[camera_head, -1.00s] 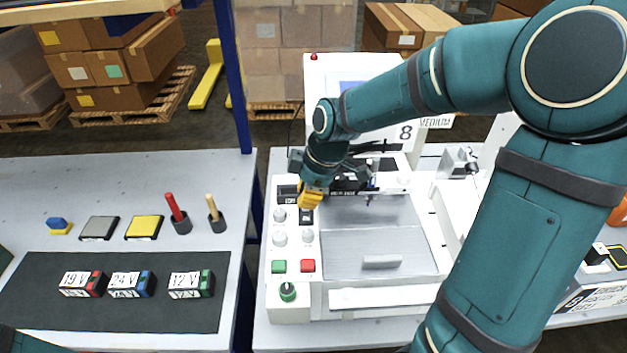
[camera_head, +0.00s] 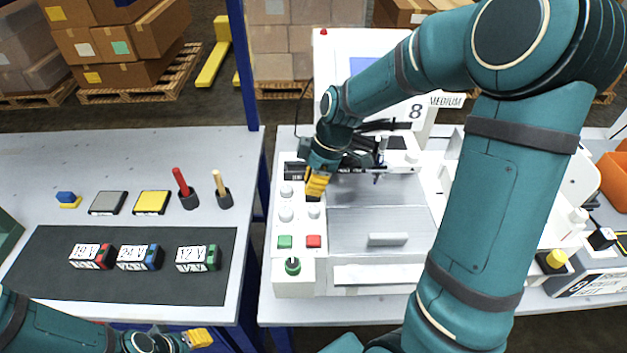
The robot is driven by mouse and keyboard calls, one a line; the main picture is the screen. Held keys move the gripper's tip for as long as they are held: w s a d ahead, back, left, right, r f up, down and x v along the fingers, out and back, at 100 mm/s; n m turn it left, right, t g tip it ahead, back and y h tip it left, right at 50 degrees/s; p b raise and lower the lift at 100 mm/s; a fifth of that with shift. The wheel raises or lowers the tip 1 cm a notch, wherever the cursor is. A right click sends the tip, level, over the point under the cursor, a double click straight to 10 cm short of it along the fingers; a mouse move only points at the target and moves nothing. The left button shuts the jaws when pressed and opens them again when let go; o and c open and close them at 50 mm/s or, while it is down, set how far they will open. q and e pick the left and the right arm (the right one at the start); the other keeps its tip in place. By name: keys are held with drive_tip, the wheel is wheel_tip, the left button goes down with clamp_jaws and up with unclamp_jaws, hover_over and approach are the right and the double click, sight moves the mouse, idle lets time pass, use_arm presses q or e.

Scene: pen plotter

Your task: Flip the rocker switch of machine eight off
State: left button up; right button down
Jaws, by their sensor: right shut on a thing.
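Machine eight (camera_head: 375,215) is a white pen plotter with a grey plate, marked with an 8 on its upright panel. Its left control strip carries white knobs (camera_head: 286,214), a green button (camera_head: 285,241), a red button (camera_head: 314,241) and a green knob (camera_head: 292,266). My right gripper (camera_head: 316,185), with yellow fingertips, points down at the upper part of this strip, over a small dark part there. The fingers are shut; they hide what is between them, and the rocker switch cannot be made out. My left gripper (camera_head: 198,338) is low at the bottom edge, its jaw opening unclear.
Left table: a dark mat (camera_head: 130,285) with three labelled blocks, a grey pad (camera_head: 107,203), a yellow pad (camera_head: 152,203) and two upright handles in black holders. A blue post (camera_head: 240,70) stands between the tables. Another machine marked 9 (camera_head: 585,285) is at right.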

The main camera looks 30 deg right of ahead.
drive_tip(key=shift+s+f, duration=0.2)
drive_tip(key=shift+f, duration=0.05)
drive_tip(key=shift+s+a, duration=0.15)
use_arm(q)
drive_tip(key=shift+f+b, duration=0.15)
drive_tip(key=shift+b, duration=0.2)
use_arm(e)
drive_tip(key=shift+s+a, duration=0.25)
drive_tip(key=shift+s, duration=0.2)
